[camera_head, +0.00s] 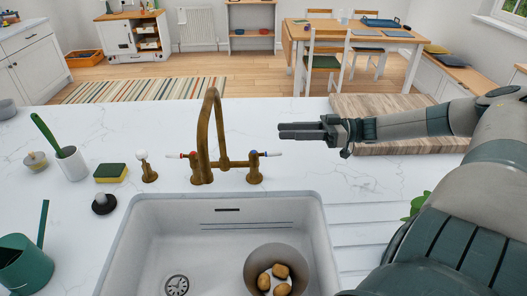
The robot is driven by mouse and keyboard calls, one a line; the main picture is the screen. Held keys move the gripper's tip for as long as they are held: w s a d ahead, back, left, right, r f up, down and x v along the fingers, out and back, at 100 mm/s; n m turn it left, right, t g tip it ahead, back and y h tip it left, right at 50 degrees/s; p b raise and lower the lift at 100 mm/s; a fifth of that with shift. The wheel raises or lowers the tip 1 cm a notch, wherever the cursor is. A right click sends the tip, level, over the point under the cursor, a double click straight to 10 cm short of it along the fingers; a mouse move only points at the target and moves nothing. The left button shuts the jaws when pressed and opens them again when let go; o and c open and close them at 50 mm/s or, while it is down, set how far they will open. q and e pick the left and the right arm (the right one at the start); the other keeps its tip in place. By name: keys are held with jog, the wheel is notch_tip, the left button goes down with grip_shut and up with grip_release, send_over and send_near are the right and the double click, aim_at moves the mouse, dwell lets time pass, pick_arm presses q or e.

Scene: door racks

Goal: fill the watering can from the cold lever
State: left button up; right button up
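The brass tap (208,135) stands behind the sink with its spout arched up. Its right lever, the cold lever (271,154), has a blue mark and a white handle pointing right. Its left lever (178,156) has a red mark and points left. The green watering can (25,267) is at the lower left on the counter, partly cut off by the frame edge. My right gripper (283,131) is above the counter, right of the spout and just behind the cold lever, apart from it. Its dark fingers lie together, with nothing between them. My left gripper is out of view.
The white sink (140,235) holds a grey bowl (252,259) with several potatoes under its right side. A sponge (111,173), a white cup with a green-handled brush (72,164) and a dark round stopper (104,203) stand at left. A wooden board (375,106) lies behind my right arm.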

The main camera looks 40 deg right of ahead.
send_near(258, 154)
jog(key=w, duration=0.1)
jog(key=p+x, duration=0.2)
jog(key=x, duration=0.4)
jog(key=shift+a, duration=0.15)
jog(key=shift+x, duration=0.85)
jog(key=shift+f, duration=0.15)
grip_shut()
